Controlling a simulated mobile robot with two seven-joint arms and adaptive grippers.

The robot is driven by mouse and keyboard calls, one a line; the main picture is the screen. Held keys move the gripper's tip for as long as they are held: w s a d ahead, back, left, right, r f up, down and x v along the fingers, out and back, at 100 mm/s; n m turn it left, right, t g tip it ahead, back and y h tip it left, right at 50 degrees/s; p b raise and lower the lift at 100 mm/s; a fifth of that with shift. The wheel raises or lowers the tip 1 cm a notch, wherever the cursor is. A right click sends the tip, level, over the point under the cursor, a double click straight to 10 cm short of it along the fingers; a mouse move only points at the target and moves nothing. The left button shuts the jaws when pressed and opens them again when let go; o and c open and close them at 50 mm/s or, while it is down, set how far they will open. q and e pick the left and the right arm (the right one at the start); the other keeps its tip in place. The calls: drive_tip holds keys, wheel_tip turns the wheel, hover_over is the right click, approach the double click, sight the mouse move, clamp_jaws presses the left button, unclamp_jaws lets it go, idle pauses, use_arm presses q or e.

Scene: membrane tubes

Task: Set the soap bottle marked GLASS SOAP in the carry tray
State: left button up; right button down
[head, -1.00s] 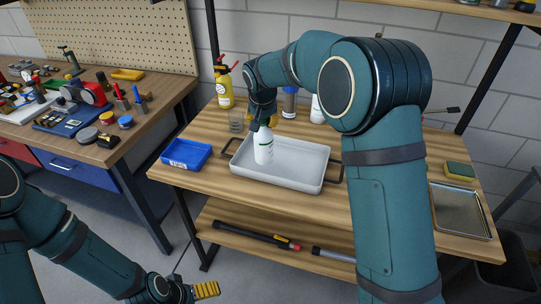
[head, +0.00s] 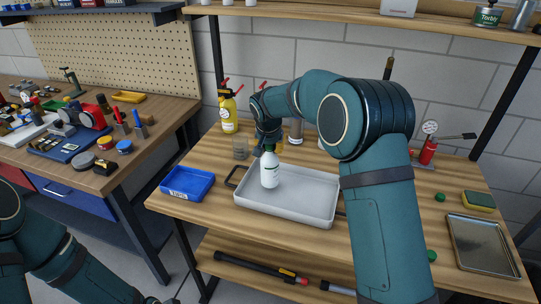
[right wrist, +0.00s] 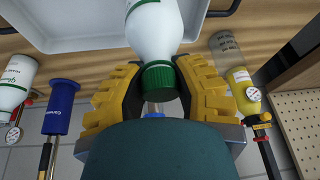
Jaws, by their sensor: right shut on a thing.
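A white soap bottle (head: 270,170) with a green cap is upright at the left part of the grey-white carry tray (head: 310,213). I cannot tell whether its base rests on the tray floor or hangs just above it. My right gripper (head: 268,141) is shut on the bottle near its top. In the right wrist view, the yellow fingers of the right gripper (right wrist: 160,92) flank the green cap of the bottle (right wrist: 155,35), with the tray (right wrist: 75,30) beyond. The bottle's label cannot be read. My left gripper is out of view; only its arm shows at lower left.
A blue bin (head: 187,184) stands left of the tray. A glass (head: 240,148) and a yellow spray bottle (head: 228,112) are behind it. Another white bottle (right wrist: 14,82) shows in the right wrist view. A metal tray (head: 482,245) and a sponge (head: 479,200) lie at the right.

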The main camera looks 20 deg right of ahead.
sight(270, 154)
drive_tip(key=shift+f, duration=1.3)
drive_tip(key=shift+f, duration=0.1)
drive_tip(key=c, duration=0.8)
unclamp_jaws()
drive_tip(key=shift+f, duration=0.1)
drive_tip(key=shift+o, duration=0.2)
drive_tip(key=shift+r, duration=0.45)
drive_tip(key=p+v, duration=0.1)
drive_tip(key=v, duration=1)
drive_tip(key=shift+s+r, duration=0.2)
